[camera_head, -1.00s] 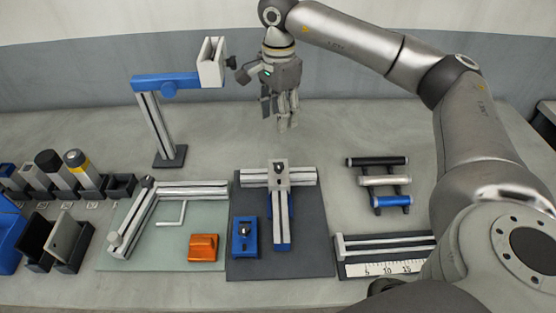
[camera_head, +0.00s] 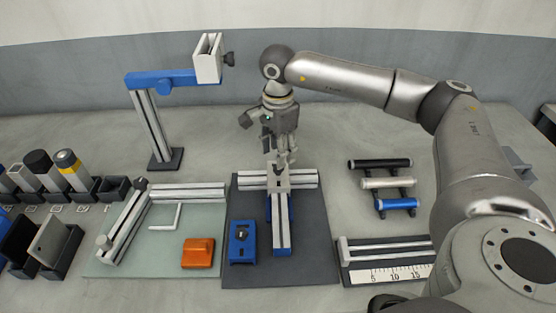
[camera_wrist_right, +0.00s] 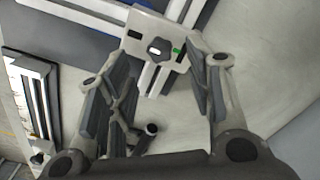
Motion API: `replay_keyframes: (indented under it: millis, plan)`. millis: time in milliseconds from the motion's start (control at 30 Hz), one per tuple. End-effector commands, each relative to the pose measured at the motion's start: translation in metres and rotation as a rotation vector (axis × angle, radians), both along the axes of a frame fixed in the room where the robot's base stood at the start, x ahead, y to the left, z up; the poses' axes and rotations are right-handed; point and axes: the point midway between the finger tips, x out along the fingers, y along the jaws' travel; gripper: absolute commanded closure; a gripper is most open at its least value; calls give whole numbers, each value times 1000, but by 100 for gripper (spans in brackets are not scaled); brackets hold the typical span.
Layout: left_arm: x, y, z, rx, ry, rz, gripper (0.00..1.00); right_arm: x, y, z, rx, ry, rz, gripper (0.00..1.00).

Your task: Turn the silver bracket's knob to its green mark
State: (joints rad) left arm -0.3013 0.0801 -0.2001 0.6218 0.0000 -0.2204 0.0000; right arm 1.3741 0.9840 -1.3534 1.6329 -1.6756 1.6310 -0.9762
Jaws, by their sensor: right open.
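The silver bracket (camera_head: 278,183) sits where the two rails of the T-shaped frame meet, on a dark mat. The right wrist view shows its pale plate (camera_wrist_right: 140,20) with a small knob (camera_wrist_right: 155,47) in the middle. A green mark (camera_wrist_right: 176,52) lies to the right of the knob, and a dark slot is to its left. The knob does not appear turned to the green mark. My right gripper (camera_head: 279,160) is open and points down above the bracket, with its fingers spread and empty. The fingers partly hide the bracket in the head view. My left gripper is out of view.
A tall post with a blue arm (camera_head: 160,79) stands at the back left. A blue block (camera_head: 242,243) lies left of the T frame, and an orange block (camera_head: 198,253) is on the green mat (camera_head: 150,262). Small cylinders (camera_head: 380,163) and a ruler fixture (camera_head: 385,250) are at right.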

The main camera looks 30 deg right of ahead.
Motion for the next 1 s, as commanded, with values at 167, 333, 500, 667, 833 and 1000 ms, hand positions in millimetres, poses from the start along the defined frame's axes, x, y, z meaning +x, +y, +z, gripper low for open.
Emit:
replay_keyframes:
  millis: [167,333,500,667,833,1000]
  plan:
    - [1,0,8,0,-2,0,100,0,0,-28,0,2,0,52]
    - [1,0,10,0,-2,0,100,0,0,-43,0,1,-1,52]
    - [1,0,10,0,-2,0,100,0,0,-47,0,-1,0,52]
    - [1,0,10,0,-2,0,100,0,0,-47,0,-1,0,54]
    - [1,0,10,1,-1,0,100,0,0,-46,0,-1,0,76]
    - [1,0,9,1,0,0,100,0,0,-46,0,-1,0,98]
